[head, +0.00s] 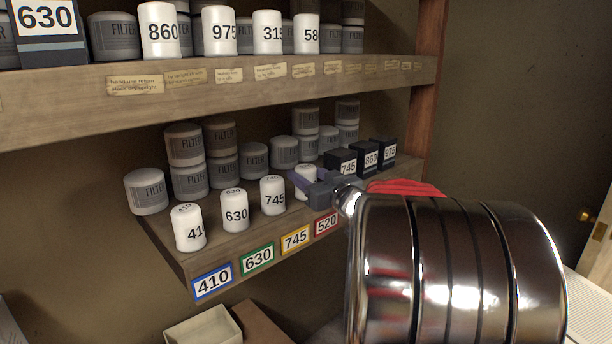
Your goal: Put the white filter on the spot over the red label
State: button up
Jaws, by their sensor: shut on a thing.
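My gripper (318,186) is at the lower shelf, near its front edge and above the red label (327,224), which reads 520. It is shut on a white filter (307,172), mostly hidden behind the gripper. I cannot tell whether this filter touches the shelf. To its left, three white filters stand upright in a row: 745 (272,196) over the orange label (295,238), 630 (234,211) over the green label (257,257), and one partly reading 41 (189,228) over the blue label (212,282).
Grey filter cans (184,145) stand stacked behind on the lower shelf (217,258). Dark boxes marked 745, 860 and 975 (342,161) stand just right of my gripper. The upper shelf (220,88) holds more white filters. An open box (205,328) is below.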

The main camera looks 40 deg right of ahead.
jog(key=shift+f, duration=0.1)
jog(key=o, duration=1.2)
jog(key=shift+o, duration=0.2)
jog(key=shift+s, duration=0.15)
jog(key=s+a, duration=0.2)
jog(key=s, duration=0.9)
jog(key=shift+s, duration=0.3)
